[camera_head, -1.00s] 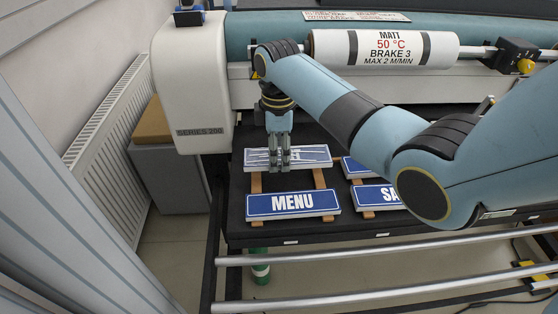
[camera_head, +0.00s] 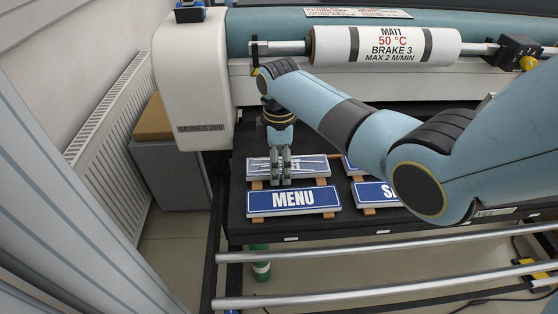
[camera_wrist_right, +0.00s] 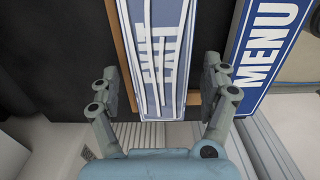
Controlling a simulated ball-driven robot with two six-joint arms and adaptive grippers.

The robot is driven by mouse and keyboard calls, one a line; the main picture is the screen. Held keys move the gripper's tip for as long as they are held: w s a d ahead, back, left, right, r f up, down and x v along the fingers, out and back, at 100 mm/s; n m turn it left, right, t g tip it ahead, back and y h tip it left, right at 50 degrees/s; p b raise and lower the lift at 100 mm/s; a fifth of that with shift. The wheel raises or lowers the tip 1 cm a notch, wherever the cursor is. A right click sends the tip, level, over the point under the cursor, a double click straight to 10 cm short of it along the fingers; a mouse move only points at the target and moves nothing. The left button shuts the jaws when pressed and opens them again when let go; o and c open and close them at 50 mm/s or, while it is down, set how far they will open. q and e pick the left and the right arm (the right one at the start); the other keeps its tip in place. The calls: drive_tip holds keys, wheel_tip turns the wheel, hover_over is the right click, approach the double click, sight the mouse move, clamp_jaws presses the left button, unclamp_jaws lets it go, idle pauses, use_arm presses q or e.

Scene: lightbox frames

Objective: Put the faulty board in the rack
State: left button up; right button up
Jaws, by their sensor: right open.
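The faulty-looking board (camera_head: 314,166) is blue with a white edge, its white lettering doubled and crossed by pale streaks. It lies on wooden strips behind the blue MENU board (camera_head: 293,201). In the right wrist view the streaked board (camera_wrist_right: 157,45) lies between the spread fingers, with the MENU board (camera_wrist_right: 262,50) to its right. My right gripper (camera_head: 280,180) is open over the front part of the streaked board and hides some of it; it also shows in the wrist view (camera_wrist_right: 160,78). Contact cannot be told. My left gripper is out of view. I cannot make out a rack.
More blue boards (camera_head: 374,194) lie to the right, partly hidden by my right arm. The black table (camera_head: 240,225) carries them. The laminator (camera_head: 190,85) with its labelled roller (camera_head: 385,46) stands behind. Metal rails (camera_head: 400,247) run along the front.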

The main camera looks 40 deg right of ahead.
wheel_tip(320, 180, up, 12)
drive_tip(key=shift+r, duration=0.15)
idle(0.4)
idle(0.4)
